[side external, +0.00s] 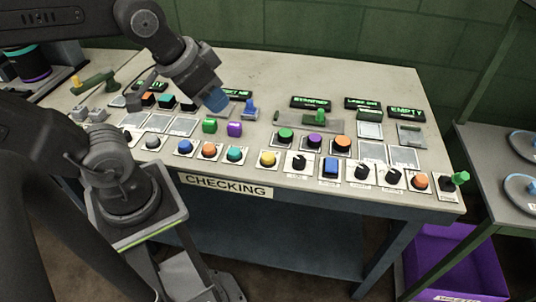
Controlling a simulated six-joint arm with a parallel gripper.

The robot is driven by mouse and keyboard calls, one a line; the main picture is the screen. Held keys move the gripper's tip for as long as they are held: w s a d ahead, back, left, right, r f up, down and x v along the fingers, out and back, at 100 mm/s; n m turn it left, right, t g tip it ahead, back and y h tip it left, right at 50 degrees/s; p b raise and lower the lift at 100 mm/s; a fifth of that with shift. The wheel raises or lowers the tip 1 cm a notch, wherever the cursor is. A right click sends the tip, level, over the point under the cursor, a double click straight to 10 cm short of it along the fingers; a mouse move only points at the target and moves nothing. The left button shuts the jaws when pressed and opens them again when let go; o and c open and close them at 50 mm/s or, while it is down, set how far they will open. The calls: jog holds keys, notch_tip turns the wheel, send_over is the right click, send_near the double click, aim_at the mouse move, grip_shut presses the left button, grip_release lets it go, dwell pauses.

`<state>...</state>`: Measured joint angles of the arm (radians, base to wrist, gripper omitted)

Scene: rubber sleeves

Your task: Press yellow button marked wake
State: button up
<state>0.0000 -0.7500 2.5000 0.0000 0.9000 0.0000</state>
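A round yellow button (268,159) sits on a small pale plate near the front edge of the table, right of the teal button and left of a black knob. I cannot read any "wake" marking on it. My gripper (214,98) hangs in the air over the back left of the panel, up and left of the yellow button and well apart from it. Its end is blue and points down to the right. The fingers are too small to tell apart, so I cannot see whether it is open.
A front row holds blue (185,147), orange (209,150) and teal (234,154) buttons.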

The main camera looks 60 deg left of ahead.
grip_shut()
dwell(1.3)
